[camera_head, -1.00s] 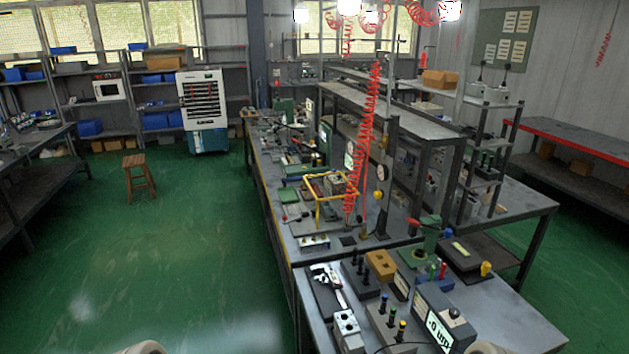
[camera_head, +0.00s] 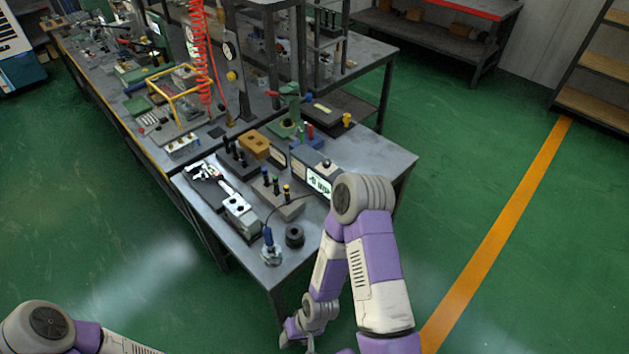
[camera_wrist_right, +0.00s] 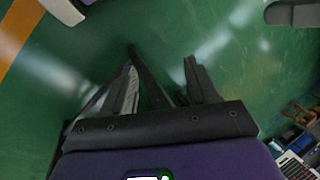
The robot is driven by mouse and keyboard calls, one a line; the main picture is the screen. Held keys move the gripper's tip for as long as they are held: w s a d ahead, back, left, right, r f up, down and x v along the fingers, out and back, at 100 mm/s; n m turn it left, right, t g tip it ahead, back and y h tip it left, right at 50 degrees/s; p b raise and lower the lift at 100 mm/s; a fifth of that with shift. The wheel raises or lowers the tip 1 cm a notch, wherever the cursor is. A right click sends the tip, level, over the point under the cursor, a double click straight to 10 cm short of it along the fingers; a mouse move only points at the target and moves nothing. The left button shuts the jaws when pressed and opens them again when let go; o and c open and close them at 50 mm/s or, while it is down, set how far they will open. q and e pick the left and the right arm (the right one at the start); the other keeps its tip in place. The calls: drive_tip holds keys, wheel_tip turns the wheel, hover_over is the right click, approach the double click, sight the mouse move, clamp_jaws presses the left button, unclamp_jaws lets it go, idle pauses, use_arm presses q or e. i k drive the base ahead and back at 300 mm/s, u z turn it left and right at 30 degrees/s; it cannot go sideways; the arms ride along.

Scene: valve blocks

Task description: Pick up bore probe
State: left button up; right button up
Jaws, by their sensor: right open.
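What looks like the bore probe (camera_head: 268,240) has a blue handle and stands upright on a round metallic base at the bench's near front corner in the head view. A thin dark cable runs from it towards a gauge box with a lit display (camera_head: 319,184). My right gripper (camera_wrist_right: 163,78) is open and empty above green floor in the wrist view. My left gripper is out of view; only part of my left arm shows bottom left.
A black ring (camera_head: 294,236) sits just right of the probe. A grey valve block (camera_head: 240,213) and a stand of coloured-top pins (camera_head: 283,203) are behind it. The bench (camera_head: 372,172) is crowded towards the back. Floor right of the bench is clear.

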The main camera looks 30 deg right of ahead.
sight(267, 234)
drive_tip(key=z, duration=2.7)
drive_tip(key=k, duration=0.95)
drive_tip(key=u, duration=1.25)
drive_tip(key=i, duration=0.5)
